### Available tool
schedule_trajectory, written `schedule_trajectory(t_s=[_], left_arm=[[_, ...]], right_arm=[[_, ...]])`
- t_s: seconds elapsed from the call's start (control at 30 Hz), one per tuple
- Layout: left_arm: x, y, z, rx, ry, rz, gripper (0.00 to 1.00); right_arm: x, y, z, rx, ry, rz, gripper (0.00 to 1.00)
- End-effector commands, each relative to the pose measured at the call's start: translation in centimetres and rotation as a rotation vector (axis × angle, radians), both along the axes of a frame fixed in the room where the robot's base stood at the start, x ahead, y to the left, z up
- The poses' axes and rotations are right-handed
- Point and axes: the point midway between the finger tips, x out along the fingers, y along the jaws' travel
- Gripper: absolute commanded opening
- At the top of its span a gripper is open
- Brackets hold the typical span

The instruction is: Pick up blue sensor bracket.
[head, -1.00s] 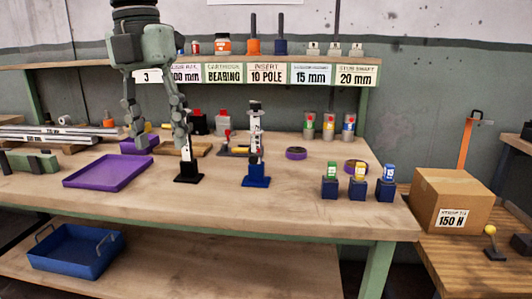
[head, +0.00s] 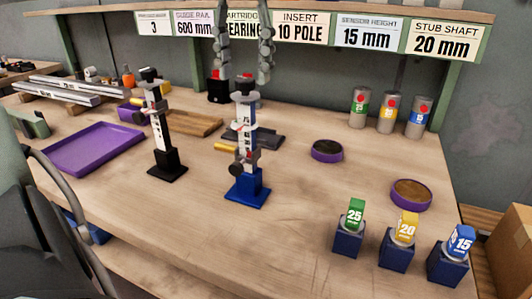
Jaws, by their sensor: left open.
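The blue sensor bracket (head: 247,190) stands upright on the wooden bench, near the middle of the head view. It has a blue square foot and a pale post with dark clamp parts and a small yellow piece at its side. My left gripper (head: 243,76) comes down from the top of the view. It is open, with one finger on each side of the bracket's top in the picture. Nothing is between the fingers except possibly the very top of the post; contact cannot be told. My right gripper is not in view.
A similar black-footed stand (head: 166,163) is close on the left. A purple tray (head: 62,168) lies farther left. Blue blocks with coloured tags (head: 396,258) stand at the front right. Purple rings (head: 410,204) and grey cylinders are behind. The labelled shelf (head: 300,10) overhangs the back.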

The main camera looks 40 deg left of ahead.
Motion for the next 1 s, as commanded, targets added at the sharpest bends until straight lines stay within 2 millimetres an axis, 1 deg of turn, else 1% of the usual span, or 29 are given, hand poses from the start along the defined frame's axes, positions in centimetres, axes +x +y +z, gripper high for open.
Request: schedule_trajectory(t_s=[0.1, 0.2, 0.3, 0.47, 0.53, 0.7, 0.8, 0.9, 1.0], left_arm=[[-0.1, 0.0, -1.9, -0.003, 0.004, 0.000, 0.48], [-0.1, 0.0, -3.6, -0.003, 0.004, -0.002, 0.48], [-0.1, 0.0, -4.9, -0.002, 0.004, 0.000, 0.48], [0.0, 0.0, -6.0, -0.002, 0.002, 0.000, 0.48], [-0.1, 0.0, -6.8, -0.002, 0.004, 0.000, 0.48], [-0.1, 0.0, -9.6, -0.002, 0.004, 0.000, 0.48], [-0.1, 0.0, -10.9, -0.002, 0.004, 0.001, 0.48], [-0.1, 0.0, -11.6, -0.002, 0.002, 0.002, 0.48], [0.0, 0.0, -11.7, -0.001, 0.000, 0.002, 0.48]], right_arm=[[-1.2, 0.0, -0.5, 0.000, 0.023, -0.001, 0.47], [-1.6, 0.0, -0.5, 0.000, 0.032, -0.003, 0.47], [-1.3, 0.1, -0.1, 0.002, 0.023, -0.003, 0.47], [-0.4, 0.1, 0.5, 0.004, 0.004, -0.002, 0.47], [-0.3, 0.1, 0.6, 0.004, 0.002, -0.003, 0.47], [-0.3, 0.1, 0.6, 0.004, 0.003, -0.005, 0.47], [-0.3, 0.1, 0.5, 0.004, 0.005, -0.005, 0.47], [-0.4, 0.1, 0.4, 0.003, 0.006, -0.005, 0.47], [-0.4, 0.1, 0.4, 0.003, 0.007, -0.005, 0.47]])
